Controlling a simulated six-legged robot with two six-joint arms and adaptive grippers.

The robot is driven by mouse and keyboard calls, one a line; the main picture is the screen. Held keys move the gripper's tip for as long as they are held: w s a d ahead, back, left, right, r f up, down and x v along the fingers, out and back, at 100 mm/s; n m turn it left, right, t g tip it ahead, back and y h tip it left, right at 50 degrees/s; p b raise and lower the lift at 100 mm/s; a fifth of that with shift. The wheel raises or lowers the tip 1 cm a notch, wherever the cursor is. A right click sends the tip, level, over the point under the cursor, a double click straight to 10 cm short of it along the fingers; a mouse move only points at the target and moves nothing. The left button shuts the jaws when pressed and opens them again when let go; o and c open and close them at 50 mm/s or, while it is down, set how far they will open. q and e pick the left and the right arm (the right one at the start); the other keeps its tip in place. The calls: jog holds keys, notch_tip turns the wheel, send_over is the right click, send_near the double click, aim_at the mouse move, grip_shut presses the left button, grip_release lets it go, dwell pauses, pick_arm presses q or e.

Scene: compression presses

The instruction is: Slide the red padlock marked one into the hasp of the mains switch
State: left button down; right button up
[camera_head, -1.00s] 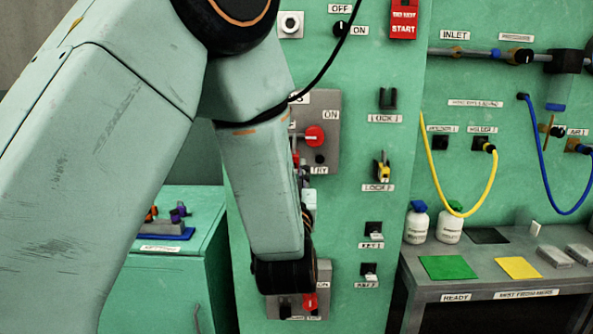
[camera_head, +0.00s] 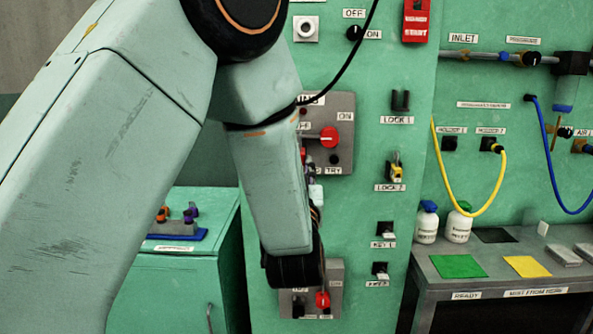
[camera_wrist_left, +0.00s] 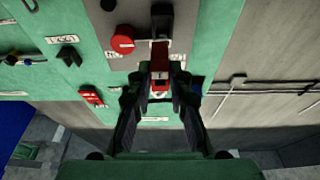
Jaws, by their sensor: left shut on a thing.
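My left gripper (camera_wrist_left: 160,88) is shut on the red padlock (camera_wrist_left: 160,64) in the wrist view. The padlock points at the dark hasp part (camera_wrist_left: 161,20) on the grey mains switch box (camera_wrist_left: 98,16), and its far end looks at or against it. I cannot tell whether the shackle is through the hasp. The red knob (camera_wrist_left: 123,43) is just left of the padlock. In the head view the mains switch box (camera_head: 344,108) and its red knob (camera_head: 329,137) show, but my left forearm hides most of the gripper and padlock. My right gripper is out of view.
The lock 1 hook (camera_head: 400,101) is empty; a yellow padlock (camera_head: 396,170) hangs at lock 2. A lower switch with a red knob (camera_head: 322,300) sits below my left wrist. A bench (camera_head: 430,283) with bottles and coloured mats stands at the right, with hoses above.

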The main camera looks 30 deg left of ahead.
pick_arm(q)
jog(key=shift+w+a+f, duration=0.25)
jog(key=shift+w+a, duration=0.85)
jog(key=shift+w, duration=0.1)
jog(key=shift+w+r, duration=0.2)
jog(key=shift+w, duration=0.4)
jog(key=shift+w+a+f, duration=0.15)
jog(key=shift+w+a, duration=0.1)
jog(key=shift+a, duration=0.25)
jog(key=shift+d, duration=0.2)
jog(key=shift+a, duration=0.2)
jog(key=shift+s+d, duration=0.1)
jog(key=shift+d, duration=0.05)
